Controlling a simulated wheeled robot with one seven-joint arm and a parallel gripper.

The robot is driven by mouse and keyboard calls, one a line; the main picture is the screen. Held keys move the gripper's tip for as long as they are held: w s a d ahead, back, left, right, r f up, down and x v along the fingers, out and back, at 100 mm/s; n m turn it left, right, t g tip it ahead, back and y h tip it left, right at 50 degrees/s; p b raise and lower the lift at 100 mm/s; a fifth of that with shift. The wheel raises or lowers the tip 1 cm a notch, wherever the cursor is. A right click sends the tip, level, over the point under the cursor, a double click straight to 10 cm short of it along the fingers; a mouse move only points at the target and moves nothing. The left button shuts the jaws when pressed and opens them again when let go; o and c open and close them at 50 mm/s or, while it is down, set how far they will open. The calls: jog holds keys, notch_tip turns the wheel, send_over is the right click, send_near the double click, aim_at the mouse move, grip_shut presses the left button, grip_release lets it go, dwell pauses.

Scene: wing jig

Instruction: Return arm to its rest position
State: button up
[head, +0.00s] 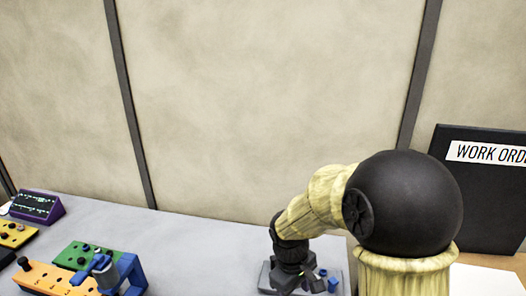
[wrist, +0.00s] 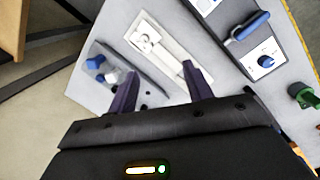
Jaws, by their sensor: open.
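My gripper (wrist: 160,88) shows in the wrist view with its two dark fingers apart and nothing between them. Its fingers point over the grey bench top. In the head view my arm reaches from the right, bends down and ends in the dark wrist low in the picture. The fingertips are hard to make out there. Beyond the fingers in the wrist view lies a white plate with a round fitting (wrist: 146,40). A grey tray with blue and white pieces (wrist: 103,65) is by the left finger. I cannot tell whether the fingers touch anything.
At the left of the bench (head: 190,232) stand a purple panel (head: 36,207), a yellow box (head: 15,235), a green box (head: 85,255), an orange box (head: 55,279) and a blue bracket (head: 130,273). A black work order board (head: 480,205) leans at right. The bench middle is clear.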

jog(key=s+d+r+m+t+y, duration=0.1)
jog(key=s+d+m+t, duration=0.1)
jog(key=s+d+m, duration=0.4)
jog(key=d+m, duration=0.1)
jog(key=m, duration=0.1)
jog(key=shift+s+d+r+m+t+y, duration=0.15)
jog(key=shift+s+r+m+t+y, duration=0.15)
jog(key=shift+s+t, duration=0.1)
dwell(0.5)
